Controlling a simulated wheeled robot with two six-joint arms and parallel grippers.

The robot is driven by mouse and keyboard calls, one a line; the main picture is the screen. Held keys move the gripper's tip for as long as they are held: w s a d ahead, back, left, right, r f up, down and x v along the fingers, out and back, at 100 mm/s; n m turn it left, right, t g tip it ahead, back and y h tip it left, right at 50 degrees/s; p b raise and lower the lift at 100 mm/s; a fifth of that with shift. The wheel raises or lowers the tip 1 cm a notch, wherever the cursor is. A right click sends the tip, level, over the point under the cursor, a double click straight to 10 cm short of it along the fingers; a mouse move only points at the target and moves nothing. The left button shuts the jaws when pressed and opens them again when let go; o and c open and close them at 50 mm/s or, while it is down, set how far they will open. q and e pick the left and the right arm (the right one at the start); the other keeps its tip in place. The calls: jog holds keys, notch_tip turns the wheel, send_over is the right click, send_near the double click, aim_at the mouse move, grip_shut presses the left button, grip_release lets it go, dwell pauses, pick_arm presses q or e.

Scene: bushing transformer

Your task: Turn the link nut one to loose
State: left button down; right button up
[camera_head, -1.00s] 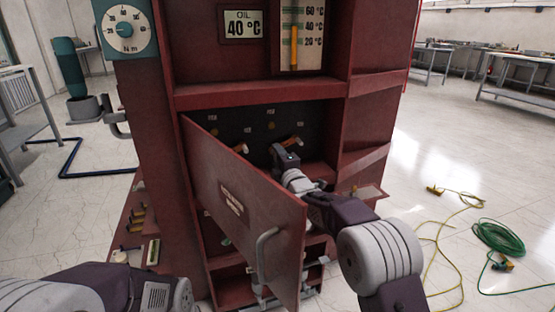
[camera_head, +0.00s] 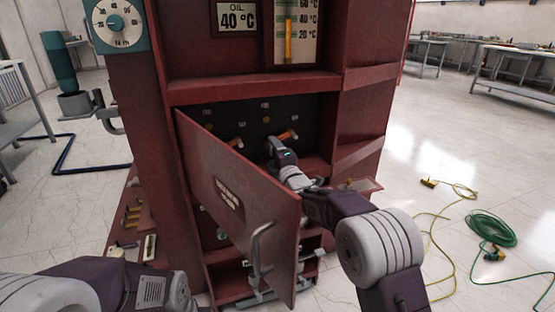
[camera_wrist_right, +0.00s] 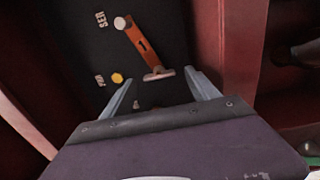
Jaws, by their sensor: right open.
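The black link panel (camera_head: 250,118) sits inside the red cabinet, behind the half-open door (camera_head: 235,200). Two copper links show on it in the head view, the right one (camera_head: 288,135) and the left one (camera_head: 236,143). In the right wrist view a copper link (camera_wrist_right: 140,45) slants down from a pale round nut (camera_wrist_right: 122,23) to a pale bar-shaped nut (camera_wrist_right: 158,74). My right gripper (camera_wrist_right: 162,76) is open, its fingers on either side of the bar-shaped nut, with no clear contact. It shows in the head view (camera_head: 274,143) before the panel. My left gripper is out of view.
The door's grey handle (camera_head: 258,248) is left of my right forearm. The cabinet's red side walls (camera_wrist_right: 208,45) stand close to the right gripper. A yellow cable (camera_head: 455,190) and a green cable coil (camera_head: 490,228) lie on the floor at right.

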jog(key=p+v, duration=0.1)
jog(key=v, duration=0.6)
jog(key=shift+s+p, duration=0.35)
jog(key=shift+d, duration=0.1)
